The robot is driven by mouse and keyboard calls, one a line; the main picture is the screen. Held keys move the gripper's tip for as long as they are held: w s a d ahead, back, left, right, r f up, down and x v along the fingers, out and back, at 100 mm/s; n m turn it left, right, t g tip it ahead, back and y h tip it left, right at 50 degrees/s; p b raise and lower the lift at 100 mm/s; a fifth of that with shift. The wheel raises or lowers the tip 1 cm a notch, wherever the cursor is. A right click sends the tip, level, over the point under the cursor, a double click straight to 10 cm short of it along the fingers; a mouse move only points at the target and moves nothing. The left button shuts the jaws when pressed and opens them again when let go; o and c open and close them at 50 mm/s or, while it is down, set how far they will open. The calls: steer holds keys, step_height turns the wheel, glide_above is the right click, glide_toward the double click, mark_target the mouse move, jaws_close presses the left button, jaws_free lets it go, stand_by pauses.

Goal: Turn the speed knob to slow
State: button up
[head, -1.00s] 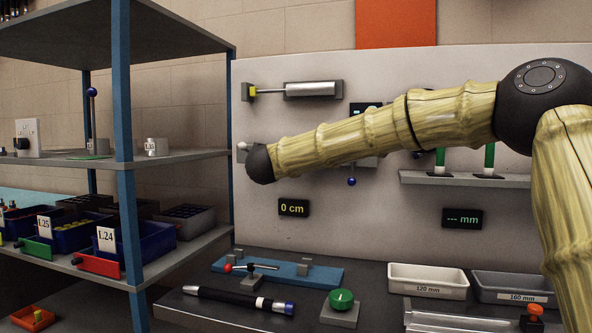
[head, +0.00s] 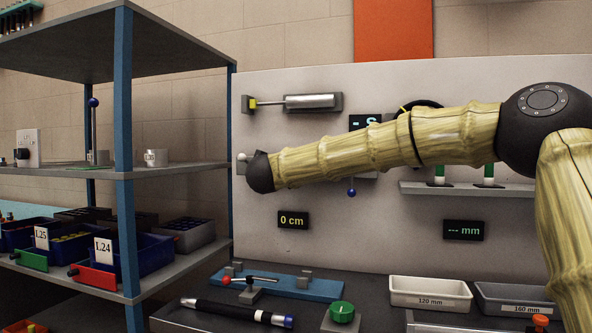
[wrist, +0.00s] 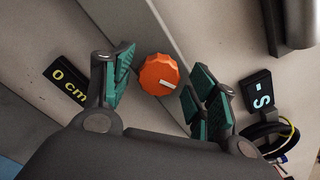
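An orange round knob (wrist: 159,75) with a white pointer mark on its face shows in the wrist view, mounted near a grey bar. No lettering shows on it, so I cannot tell its speed setting. My gripper (wrist: 161,70) is open, its green-padded fingers on either side of the knob in the picture, with visible gaps. How far the fingertips are from it in depth is unclear. In the head view my arm hides this knob and my gripper.
A "0 cm" display (wrist: 70,85) and a display ending in "S" (wrist: 257,91) flank the knob. Shelves (head: 75,172) stand left.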

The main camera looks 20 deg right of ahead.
steer(key=shift+s+a, duration=0.15)
steer(key=shift+a, duration=0.05)
steer(key=v, duration=1.1)
steer(key=shift+s+a, duration=0.2)
steer(key=shift+s, duration=0.05)
